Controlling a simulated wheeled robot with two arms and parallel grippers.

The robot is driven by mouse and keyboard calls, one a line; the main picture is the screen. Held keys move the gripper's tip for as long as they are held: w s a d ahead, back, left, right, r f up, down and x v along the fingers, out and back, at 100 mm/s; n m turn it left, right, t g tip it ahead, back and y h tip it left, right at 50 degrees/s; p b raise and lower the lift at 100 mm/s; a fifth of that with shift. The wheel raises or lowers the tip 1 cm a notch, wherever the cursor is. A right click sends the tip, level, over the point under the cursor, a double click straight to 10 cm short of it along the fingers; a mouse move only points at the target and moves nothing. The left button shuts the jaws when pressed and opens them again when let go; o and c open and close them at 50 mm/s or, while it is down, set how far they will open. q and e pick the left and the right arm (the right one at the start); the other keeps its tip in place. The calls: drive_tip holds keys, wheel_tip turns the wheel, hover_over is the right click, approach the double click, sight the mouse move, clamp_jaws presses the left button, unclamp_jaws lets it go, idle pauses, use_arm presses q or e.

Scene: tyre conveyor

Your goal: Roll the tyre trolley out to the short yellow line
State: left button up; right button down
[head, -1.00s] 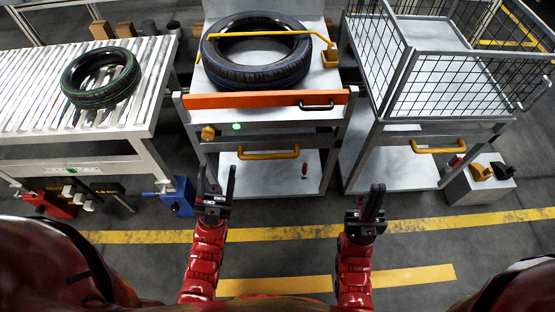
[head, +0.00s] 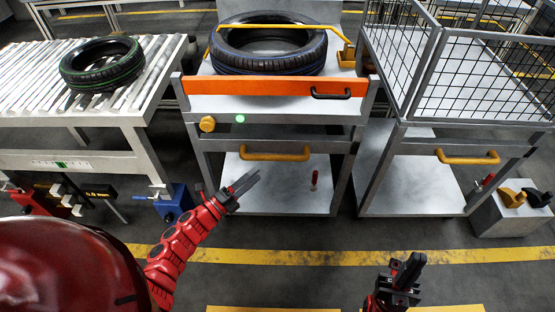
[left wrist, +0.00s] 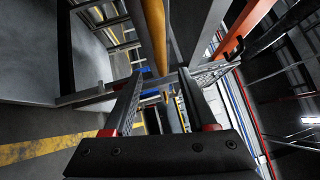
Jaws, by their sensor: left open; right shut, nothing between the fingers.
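The tyre trolley (head: 275,108) stands in the middle of the head view. A black tyre (head: 270,64) lies on top, behind an orange bar. Its yellow-orange handle (head: 275,155) is low on the front. My left gripper (head: 247,181) is open just in front of and below the handle. In the left wrist view the handle (left wrist: 154,35) shows ahead, near the open fingertips (left wrist: 160,75), with nothing held. My right gripper (head: 408,264) is shut and empty, low and to the right, away from the trolley. The short yellow line (head: 445,308) shows partly at the bottom edge.
A roller conveyor (head: 60,118) with another tyre (head: 102,64) stands left. A wire-cage trolley (head: 400,125) stands right, with a grey block (head: 510,218) beside it. A long yellow line (head: 300,256) crosses the clear floor in front.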

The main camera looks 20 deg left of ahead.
sight(276, 158)
use_arm(q)
drive_tip(key=x, duration=1)
drive_tip(key=shift+d+b, duration=0.1)
drive_tip(key=shift+b, duration=0.25)
drive_tip(key=shift+f, duration=0.1)
clamp_jaws()
idle(0.6)
